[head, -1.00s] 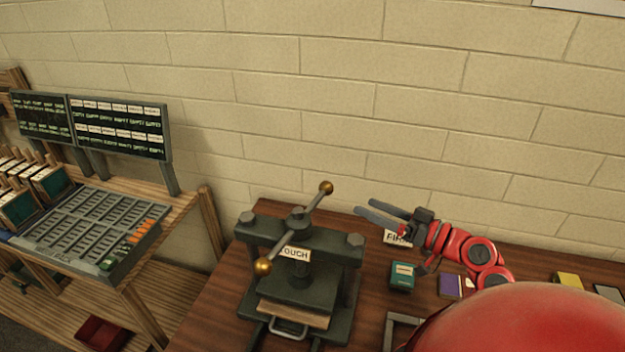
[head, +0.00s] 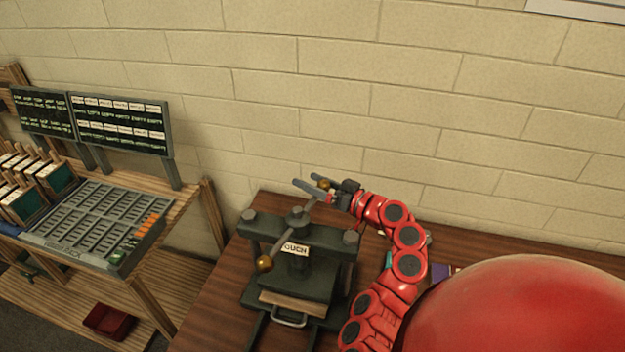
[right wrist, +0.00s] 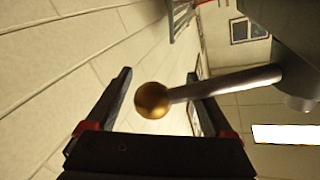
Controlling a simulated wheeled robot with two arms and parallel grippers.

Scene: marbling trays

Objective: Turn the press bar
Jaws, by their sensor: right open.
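The press bar (head: 282,244) is a grey rod with a brass ball at each end, set slantwise on the screw of the dark press (head: 262,226). Its near ball (head: 264,264) points down-left in the head view. My right gripper (head: 305,180) is open at the far upper end of the bar. In the right wrist view the far brass ball (right wrist: 152,100) shows between the two spread fingers, with the bar (right wrist: 225,83) crossing over one finger. I cannot tell whether a finger touches it. My left gripper is not in view.
The press stands on a brown wooden table (head: 215,300) against a block wall. A label sits on its front, and a wooden board with a metal handle (head: 289,320) is below. A shelf with a type tray (head: 95,225) and boards is at left.

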